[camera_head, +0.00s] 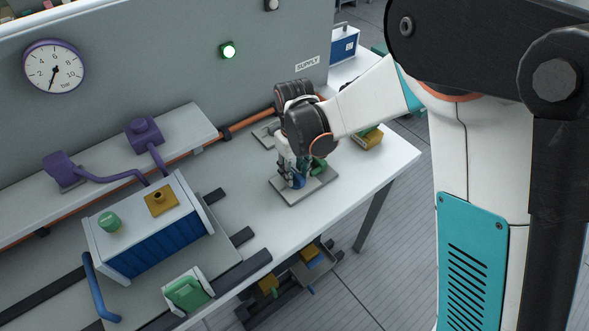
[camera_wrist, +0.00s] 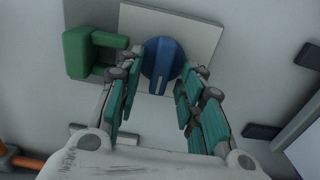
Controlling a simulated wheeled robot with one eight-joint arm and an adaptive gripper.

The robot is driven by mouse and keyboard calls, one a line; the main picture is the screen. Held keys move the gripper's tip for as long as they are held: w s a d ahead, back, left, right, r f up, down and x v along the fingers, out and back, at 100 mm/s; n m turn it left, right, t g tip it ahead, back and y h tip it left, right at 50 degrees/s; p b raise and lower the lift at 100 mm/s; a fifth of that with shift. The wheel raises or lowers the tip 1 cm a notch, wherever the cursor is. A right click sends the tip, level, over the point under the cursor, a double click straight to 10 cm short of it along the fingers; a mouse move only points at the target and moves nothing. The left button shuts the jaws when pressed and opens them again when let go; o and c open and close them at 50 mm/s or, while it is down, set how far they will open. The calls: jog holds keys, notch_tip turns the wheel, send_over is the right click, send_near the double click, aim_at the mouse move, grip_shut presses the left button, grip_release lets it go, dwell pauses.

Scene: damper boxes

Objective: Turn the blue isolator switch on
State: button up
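The blue isolator switch (camera_wrist: 161,62) is a round knob with a raised bar across it, on a pale square plate (camera_wrist: 205,22). In the wrist view the bar runs nearly up and down the picture. My gripper (camera_wrist: 162,80) is open, with its teal-padded fingers on either side of the knob. I cannot tell whether they touch it. In the head view the blue knob (camera_head: 298,181) shows under my gripper (camera_head: 293,172), partly hidden by the fingers. The plate (camera_head: 312,189) lies on the white bench.
A green bracket-shaped part (camera_wrist: 90,53) stands close to the knob's left in the wrist view. A blue-sided box (camera_head: 155,240) stands at the left on the bench.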

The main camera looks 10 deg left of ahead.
aim_at(295, 172)
notch_tip(295, 172, up, 12)
dwell(0.5)
dwell(0.3)
